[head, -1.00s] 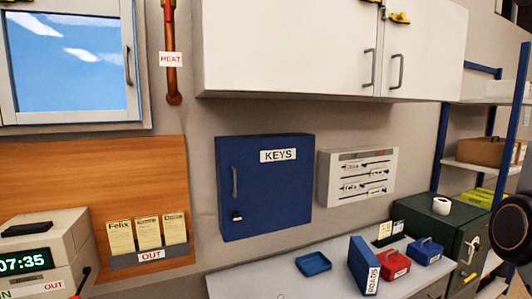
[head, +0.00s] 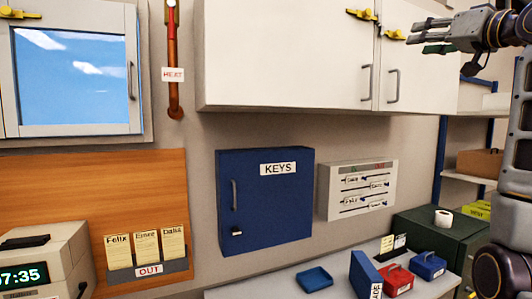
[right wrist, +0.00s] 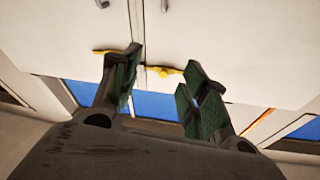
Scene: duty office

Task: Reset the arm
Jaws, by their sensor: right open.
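My right arm (head: 518,170) comes in from the right edge and stands raised. Its gripper (head: 418,38) is at the upper right, in front of the white wall cabinet (head: 285,55) near its right door. In the right wrist view the gripper (right wrist: 162,76) has its two green-padded fingers apart with nothing between them. Beyond the fingers that view shows white cabinet doors (right wrist: 215,45) and yellow latches (right wrist: 165,71). My left gripper is not in view.
A blue KEYS box (head: 265,205) and a key board (head: 357,188) hang on the wall. Below, a grey counter (head: 240,292) holds a blue tray (head: 314,279), a red box (head: 398,280) and a blue box (head: 428,265). A shelf rack (head: 470,181) stands at right.

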